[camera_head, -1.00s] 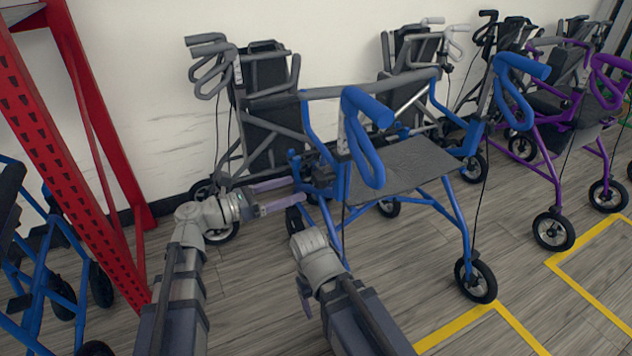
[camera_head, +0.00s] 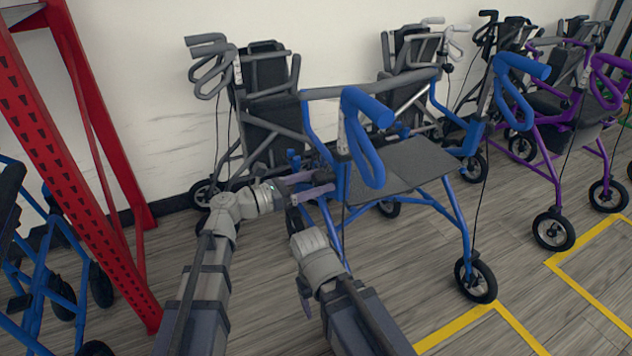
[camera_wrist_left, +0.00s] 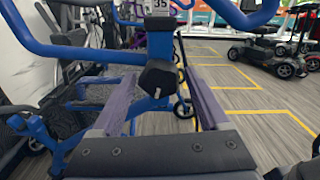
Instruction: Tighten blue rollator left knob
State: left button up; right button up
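The blue rollator (camera_head: 408,165) stands in the middle of the head view, with a dark seat and blue handle loops. My left gripper (camera_head: 318,183) is at its left side frame. In the left wrist view, the two purple-grey fingers of the left gripper (camera_wrist_left: 160,103) are spread apart. A black knob (camera_wrist_left: 158,78) on the blue frame shows between and just beyond the fingertips; I see no clear contact. In the head view the knob is hard to make out behind the gripper and frame.
A grey rollator (camera_head: 265,120) stands behind, against the wall. A red rack post (camera_head: 110,150) is close to the left. A purple rollator (camera_head: 560,135) stands at the right. Yellow lines (camera_head: 480,325) mark the floor, and the floor in front right is clear.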

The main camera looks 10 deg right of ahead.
pick_arm(q)
grip_shut()
dwell(0.4)
